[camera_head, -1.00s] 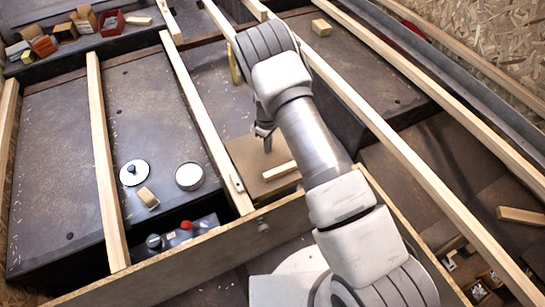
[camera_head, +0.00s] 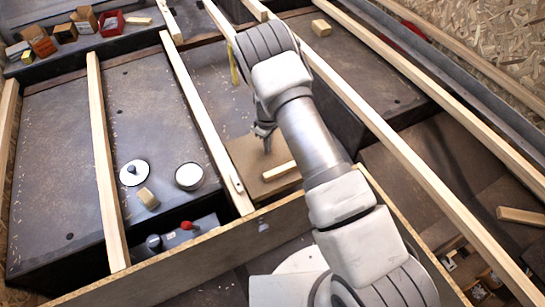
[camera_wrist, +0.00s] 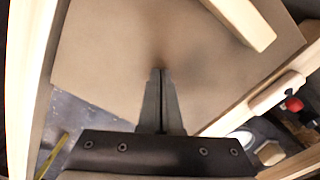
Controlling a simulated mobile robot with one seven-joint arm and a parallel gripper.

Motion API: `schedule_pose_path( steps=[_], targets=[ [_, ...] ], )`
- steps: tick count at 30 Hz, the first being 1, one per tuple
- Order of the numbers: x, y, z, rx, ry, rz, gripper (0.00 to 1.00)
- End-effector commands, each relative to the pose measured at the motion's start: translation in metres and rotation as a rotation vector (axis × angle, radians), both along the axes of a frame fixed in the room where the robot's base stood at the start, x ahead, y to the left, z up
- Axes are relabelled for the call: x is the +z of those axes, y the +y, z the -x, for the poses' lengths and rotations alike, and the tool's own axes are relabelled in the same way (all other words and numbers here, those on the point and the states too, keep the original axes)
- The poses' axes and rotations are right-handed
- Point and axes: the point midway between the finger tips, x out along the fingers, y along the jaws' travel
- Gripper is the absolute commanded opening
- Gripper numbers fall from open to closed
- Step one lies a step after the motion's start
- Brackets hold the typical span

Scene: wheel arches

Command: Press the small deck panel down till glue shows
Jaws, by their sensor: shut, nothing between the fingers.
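The small deck panel (camera_head: 247,163) is a flat brown board lying between two pale joists, with a short wooden cleat (camera_head: 279,171) on it. In the wrist view the panel (camera_wrist: 105,45) fills much of the upper picture, and the cleat (camera_wrist: 240,20) runs along its upper right. My gripper (camera_head: 267,150) is shut and empty, pointing down at the panel. In the wrist view its fingertips (camera_wrist: 160,72) meet over the panel, at or very near its surface; a dark smudge of shadow lies at the tips. I cannot make out glue along the visible panel edges.
Pale joists (camera_head: 205,125) flank the panel. A plywood board edge (camera_head: 180,258) runs across the front. A white tin (camera_head: 189,176), a round lid (camera_head: 134,172) and a wood block (camera_head: 148,198) sit left. A red knob (camera_head: 187,225) is behind the board. Small boxes (camera_head: 85,20) stand far left.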

Motion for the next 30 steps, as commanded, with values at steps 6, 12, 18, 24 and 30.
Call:
schedule_pose_path(
  steps=[6,12,18,24,30],
  targets=[
    [-0.002,0.000,0.002,0.000,0.003,0.000,0.00],
    [0.016,0.000,0.001,0.000,0.001,0.000,0.00],
    [0.037,0.000,0.001,-0.001,0.001,0.000,0.00],
    [0.058,0.000,0.001,0.001,0.001,-0.001,0.00],
    [0.077,0.000,0.000,-0.001,0.001,-0.001,0.00]
  ],
)
